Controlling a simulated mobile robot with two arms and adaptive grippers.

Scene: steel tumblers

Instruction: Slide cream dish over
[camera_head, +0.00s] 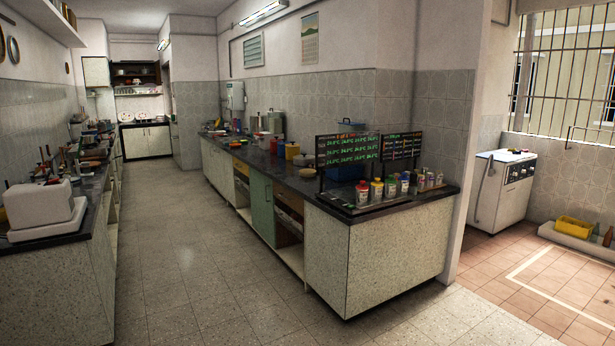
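Neither of my grippers is in view.
A cluttered counter (62,234) with a white block-shaped object (40,205) stands at left. The floor (195,250) between them is clear.

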